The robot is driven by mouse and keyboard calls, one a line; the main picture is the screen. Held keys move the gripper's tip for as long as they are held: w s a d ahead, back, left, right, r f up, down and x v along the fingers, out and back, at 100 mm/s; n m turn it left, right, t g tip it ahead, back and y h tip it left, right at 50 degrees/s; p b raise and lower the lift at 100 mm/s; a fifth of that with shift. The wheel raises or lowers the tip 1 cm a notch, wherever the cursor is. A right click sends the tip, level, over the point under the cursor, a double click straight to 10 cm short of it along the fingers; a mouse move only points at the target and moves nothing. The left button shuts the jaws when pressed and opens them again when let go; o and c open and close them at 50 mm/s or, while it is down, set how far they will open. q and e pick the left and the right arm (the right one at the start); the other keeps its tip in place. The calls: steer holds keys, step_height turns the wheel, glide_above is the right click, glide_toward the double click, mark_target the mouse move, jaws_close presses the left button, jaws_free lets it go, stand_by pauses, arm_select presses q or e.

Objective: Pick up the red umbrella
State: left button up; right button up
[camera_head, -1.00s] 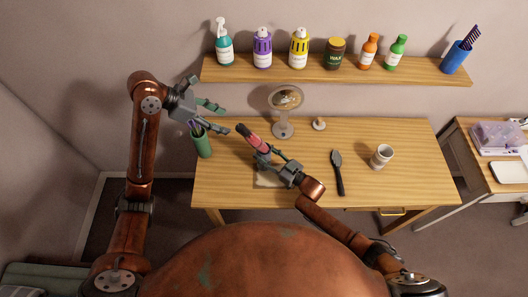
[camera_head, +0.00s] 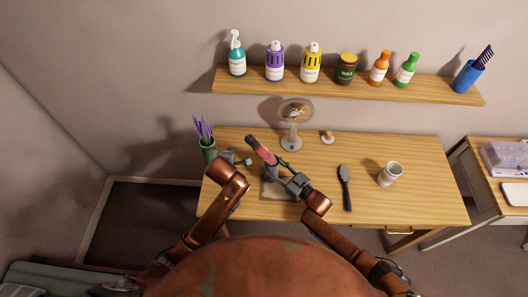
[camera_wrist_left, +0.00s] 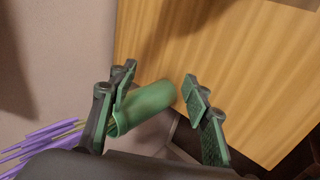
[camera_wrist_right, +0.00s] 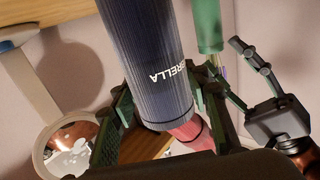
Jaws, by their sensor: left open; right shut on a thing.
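The umbrella (camera_head: 263,150) shows a red-pink part and dark ends in the head view. It is tilted and held above the left part of the desk. My right gripper (camera_head: 272,170) is shut on it. In the right wrist view its dark ribbed cylinder (camera_wrist_right: 145,50) carries white lettering that ends in "RELLA", with a red part (camera_wrist_right: 195,132) at its lower end. My left gripper (camera_head: 240,158) is open, between the green vase and the umbrella. In the left wrist view nothing is gripped between the left fingers (camera_wrist_left: 158,88). My left forearm hides part of the desk's left edge.
The green vase (camera_head: 208,155) with purple stems stands at the desk's left edge, close to my left gripper. Bottles line the shelf (camera_head: 300,84).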

arm_select(q)
steer(key=s+d+r+m+t+y, duration=0.3)
steer(key=s+d+m, duration=0.1)
steer(key=m+t+y, duration=0.3)
steer(key=m+t, duration=0.1)
steer(key=t, duration=0.2)
glide_toward(253, 144)
steer(key=x, duration=1.1)
steer(key=shift+w+a+f, duration=0.1)
steer(key=shift+w+a, duration=0.05)
steer(key=shift+w, duration=0.15)
jaws_close()
